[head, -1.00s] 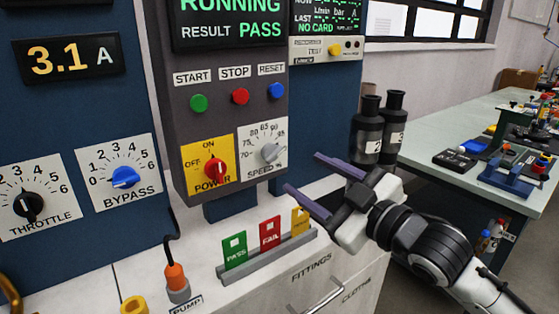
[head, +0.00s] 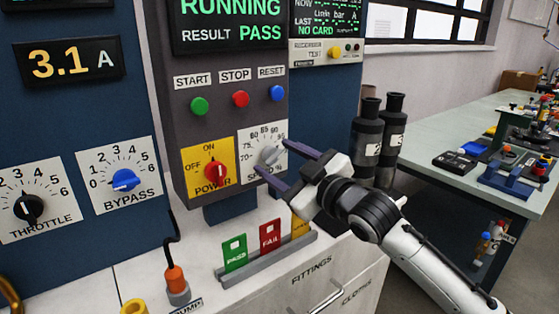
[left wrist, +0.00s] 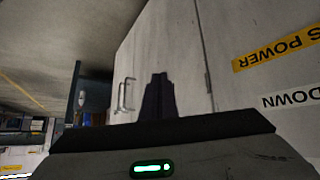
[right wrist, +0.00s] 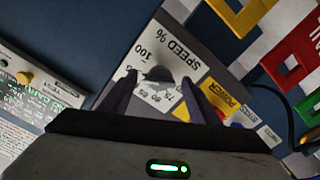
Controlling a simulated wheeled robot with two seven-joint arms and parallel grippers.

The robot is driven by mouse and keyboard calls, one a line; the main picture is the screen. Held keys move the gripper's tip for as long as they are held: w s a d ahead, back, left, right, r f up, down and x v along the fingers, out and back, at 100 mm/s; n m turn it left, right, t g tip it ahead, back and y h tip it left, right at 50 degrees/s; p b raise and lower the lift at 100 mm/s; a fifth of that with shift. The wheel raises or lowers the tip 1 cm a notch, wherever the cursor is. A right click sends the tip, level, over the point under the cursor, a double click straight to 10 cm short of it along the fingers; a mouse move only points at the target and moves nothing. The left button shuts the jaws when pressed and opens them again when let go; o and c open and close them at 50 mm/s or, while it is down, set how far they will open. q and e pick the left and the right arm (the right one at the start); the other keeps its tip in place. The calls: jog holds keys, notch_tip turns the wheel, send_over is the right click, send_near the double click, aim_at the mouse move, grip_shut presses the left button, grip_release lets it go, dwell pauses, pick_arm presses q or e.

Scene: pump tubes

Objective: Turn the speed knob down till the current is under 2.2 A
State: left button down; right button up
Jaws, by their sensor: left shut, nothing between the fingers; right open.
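The grey speed knob (head: 268,155) sits on its white dial plate on the grey control box; it also shows in the right wrist view (right wrist: 158,74). The current display (head: 72,61) reads 3.1 A. My right gripper (head: 272,157) is open, with one fingertip to each side of the knob in the head view. In the right wrist view (right wrist: 160,80) the knob shows between the fingers, and I cannot tell whether they touch it. My left gripper (left wrist: 158,80) is shut and empty, low before a pale cabinet; the head view does not show it.
The red power knob (head: 215,171) is close left of the lower right finger. A rack with green, red and yellow cards (head: 269,236) stands below. Two black bottles (head: 368,140) stand behind my right arm. Start, stop and reset buttons (head: 240,99) are above.

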jog(key=c, duration=1.1)
jog(key=shift+o, duration=0.2)
jog(key=shift+n+p, duration=0.5)
jog(key=shift+r+n+p, duration=0.1)
jog(key=shift+n+p, duration=1.2)
jog(key=shift+n, duration=0.3)
jog(key=shift+n+p, duration=0.4)
jog(key=shift+n, duration=0.2)
pick_arm(q)
jog(key=r, duration=0.1)
jog(key=a+r, duration=0.1)
jog(key=shift+s+a+r, duration=0.15)
jog(key=shift+a+r, duration=0.05)
jog(key=shift+r, duration=0.2)
jog(key=shift+s, duration=0.1)
pick_arm(e)
jog(key=shift+n, duration=0.3)
pick_arm(q)
jog(key=shift+s+f, duration=0.1)
jog(key=shift+f, duration=0.05)
